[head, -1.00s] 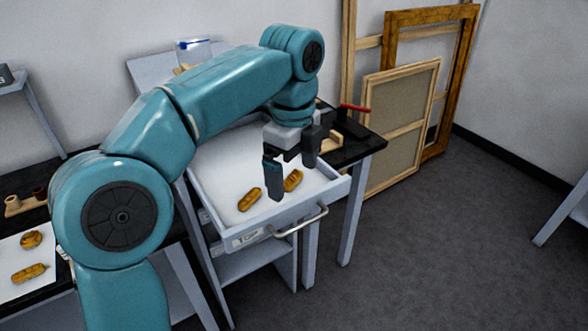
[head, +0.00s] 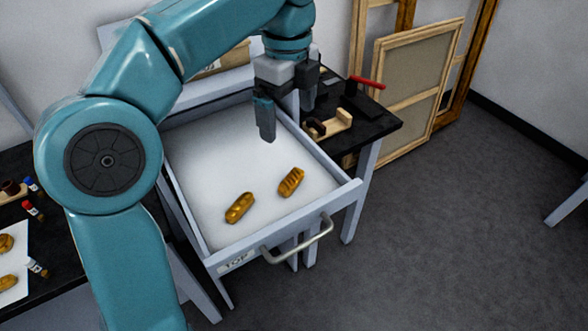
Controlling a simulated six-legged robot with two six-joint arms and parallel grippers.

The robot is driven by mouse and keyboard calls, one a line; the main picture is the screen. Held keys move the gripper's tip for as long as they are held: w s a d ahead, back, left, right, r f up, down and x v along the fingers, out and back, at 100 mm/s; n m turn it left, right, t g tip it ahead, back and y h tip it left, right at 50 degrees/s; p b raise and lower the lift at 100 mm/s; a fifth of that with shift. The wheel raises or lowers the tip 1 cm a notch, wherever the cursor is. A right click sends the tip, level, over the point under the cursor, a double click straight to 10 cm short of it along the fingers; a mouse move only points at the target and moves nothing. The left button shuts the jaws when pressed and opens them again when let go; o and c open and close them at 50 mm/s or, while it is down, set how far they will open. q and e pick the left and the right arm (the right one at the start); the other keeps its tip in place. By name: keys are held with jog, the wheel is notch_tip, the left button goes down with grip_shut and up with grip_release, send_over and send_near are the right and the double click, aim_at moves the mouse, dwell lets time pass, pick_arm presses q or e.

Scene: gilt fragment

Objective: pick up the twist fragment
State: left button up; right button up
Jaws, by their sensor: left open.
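A gold fragment with slanted grooves (head: 291,182), which looks like the twist fragment, lies in the open drawer (head: 188,212), towards its right side. A second gold fragment (head: 240,208), smoother with small marks, lies to its left and nearer the drawer front; the two are apart. My left gripper (head: 287,122) is open and empty, fingers pointing down. In the picture it is above the grooved fragment, over the back right part of the drawer. My right gripper is not in view.
The drawer front has a metal handle (head: 298,240) and a label reading TOP. A black bench (head: 372,130) at right holds a wooden holder (head: 330,124) and a red-handled tool (head: 367,83). Paper with more gold pieces lies at left (head: 14,240). Framed panels lean behind.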

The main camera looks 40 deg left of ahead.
pick_arm(q)
jog(key=b, duration=0.2)
send_near(291, 176)
jog(key=f, duration=0.1)
jog(key=s+f, duration=0.1)
jog(key=f, duration=0.1)
jog(key=shift+a+f+b, duration=0.1)
jog(key=shift+a+b, duration=0.1)
jog(key=shift+b, duration=0.1)
jog(key=shift+w+d+f, duration=0.1)
jog(key=shift+w+f, duration=0.2)
jog(key=shift+f, duration=0.35)
notch_tip(291, 176, down, 4)
jog(key=shift+f+b, duration=0.25)
jog(key=shift+b, duration=0.05)
jog(key=shift+w+f, duration=0.15)
jog(key=shift+f, duration=0.05)
jog(key=shift+d, duration=0.1)
jog(key=shift+r, duration=0.1)
jog(key=c, duration=1)
